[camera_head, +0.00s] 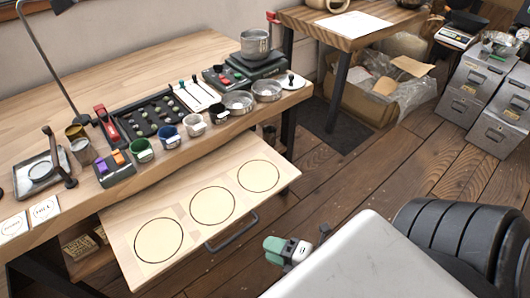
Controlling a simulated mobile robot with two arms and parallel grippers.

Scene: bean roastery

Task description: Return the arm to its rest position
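My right gripper (289,250) shows only in part, low in the middle of the picture, just past the edge of my own pale grey body. A green and white part of it is visible, with a small dark piece to its right. It is out over the floor, in front of the open drawer (182,205) and apart from its handle. The view does not show whether its fingers are open or shut, and I see nothing clearly held. My black ribbed arm part is at the lower right. My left gripper is not in view.
The workbench (140,60) holds a metal pot (256,44) on a dark scale, metal bowls, several small cups and a dark tray (153,116). The drawer sticks out with three ringed circles, empty. The wooden floor (380,165) at right is clear up to the metal bins (472,85).

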